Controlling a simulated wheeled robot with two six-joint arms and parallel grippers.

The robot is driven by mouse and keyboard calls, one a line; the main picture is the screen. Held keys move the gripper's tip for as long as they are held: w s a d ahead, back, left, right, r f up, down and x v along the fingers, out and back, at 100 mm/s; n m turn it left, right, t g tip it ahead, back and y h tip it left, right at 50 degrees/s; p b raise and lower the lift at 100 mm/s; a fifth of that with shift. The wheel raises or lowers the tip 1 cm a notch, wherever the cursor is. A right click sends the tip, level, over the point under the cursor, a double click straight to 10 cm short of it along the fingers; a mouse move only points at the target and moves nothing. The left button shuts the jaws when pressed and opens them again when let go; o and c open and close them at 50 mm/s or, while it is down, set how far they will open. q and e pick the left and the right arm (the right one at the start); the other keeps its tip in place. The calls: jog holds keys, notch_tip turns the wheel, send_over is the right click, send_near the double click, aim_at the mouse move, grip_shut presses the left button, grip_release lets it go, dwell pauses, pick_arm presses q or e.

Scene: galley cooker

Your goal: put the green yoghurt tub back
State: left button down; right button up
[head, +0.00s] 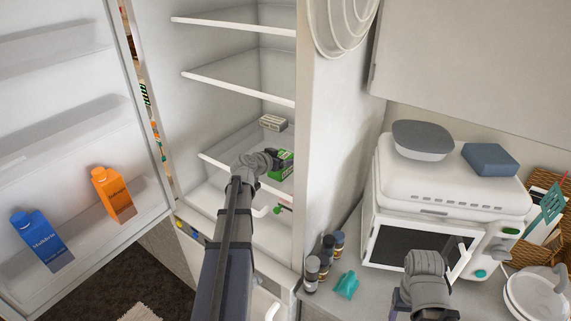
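A green tub or pack (283,164) with dark markings is inside the open fridge, at the level of a lower shelf (225,166). My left gripper (270,159) reaches into the fridge right beside it and hides its left part. I cannot tell whether the fingers are around it or only touching it, or whether it rests on the shelf. My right gripper (427,263) is in front of the microwave, pointing away from me. Its fingers are not clear.
The fridge door (75,130) stands open at left, holding a blue carton (42,238) and an orange carton (112,193). A small pale pack (273,123) sits farther back in the fridge. Small jars (325,258) and a microwave (415,241) stand on the right counter.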

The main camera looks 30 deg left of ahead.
pick_arm(q)
jog(key=shift+r, duration=0.1)
jog(key=shift+f, duration=0.25)
grip_release()
jog(key=shift+r, duration=0.1)
jog(key=shift+r, duration=0.2)
jog(key=p+v, duration=0.4)
jog(key=v, duration=0.8)
jog(key=shift+p, duration=0.4)
jog(key=shift+f, duration=0.1)
